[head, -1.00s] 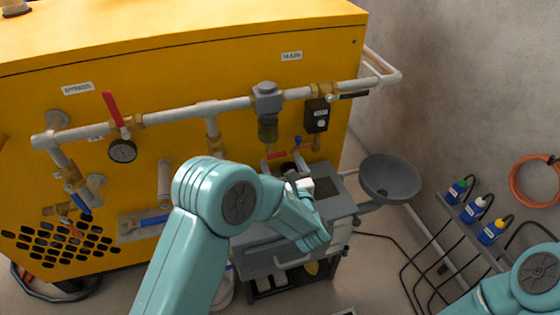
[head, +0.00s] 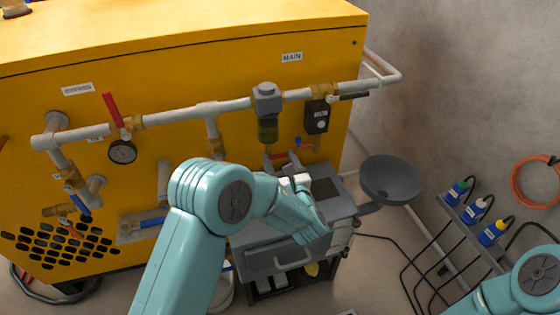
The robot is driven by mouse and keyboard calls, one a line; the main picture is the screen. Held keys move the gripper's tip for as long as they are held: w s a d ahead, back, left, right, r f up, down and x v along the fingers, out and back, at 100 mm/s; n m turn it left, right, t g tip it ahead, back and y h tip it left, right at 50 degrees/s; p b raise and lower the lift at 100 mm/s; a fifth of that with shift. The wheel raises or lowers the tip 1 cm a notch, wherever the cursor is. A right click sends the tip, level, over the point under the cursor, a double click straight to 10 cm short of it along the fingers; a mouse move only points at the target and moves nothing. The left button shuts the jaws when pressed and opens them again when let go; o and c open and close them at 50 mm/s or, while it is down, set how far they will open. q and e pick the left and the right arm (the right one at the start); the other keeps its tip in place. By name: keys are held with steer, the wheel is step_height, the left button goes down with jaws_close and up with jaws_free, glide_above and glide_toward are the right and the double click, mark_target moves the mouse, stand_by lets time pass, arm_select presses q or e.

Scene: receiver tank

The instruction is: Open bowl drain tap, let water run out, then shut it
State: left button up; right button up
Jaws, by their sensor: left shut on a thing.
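The filter bowl (head: 267,131) hangs under a grey filter head (head: 266,98) on the pipe along the yellow machine. Its drain tap is just below the bowl, at a reddish part (head: 278,155), small and partly covered by my gripper. My left gripper (head: 291,163) is at this spot, below and slightly right of the bowl, pointing toward the machine. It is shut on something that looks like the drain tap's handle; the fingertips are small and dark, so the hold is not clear. My right gripper is outside the view. No running water can be made out.
A grey cart (head: 262,264) stands below the gripper, with a round grey basin (head: 390,177) to its right. A box on a valve (head: 317,115) and a blue-handled part (head: 298,142) are close by.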

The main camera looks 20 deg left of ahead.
arm_select(q)
steer(key=m, duration=0.3)
steer(key=f+m, duration=0.1)
steer(key=m, duration=0.3)
steer(key=m+p, duration=0.1)
steer(key=m, duration=0.3)
steer(key=shift+s+a+f, duration=0.15)
steer(key=shift+f, duration=0.1)
steer(key=shift+m, duration=0.3)
steer(key=o, duration=1.1)
steer(key=shift+c, duration=0.2)
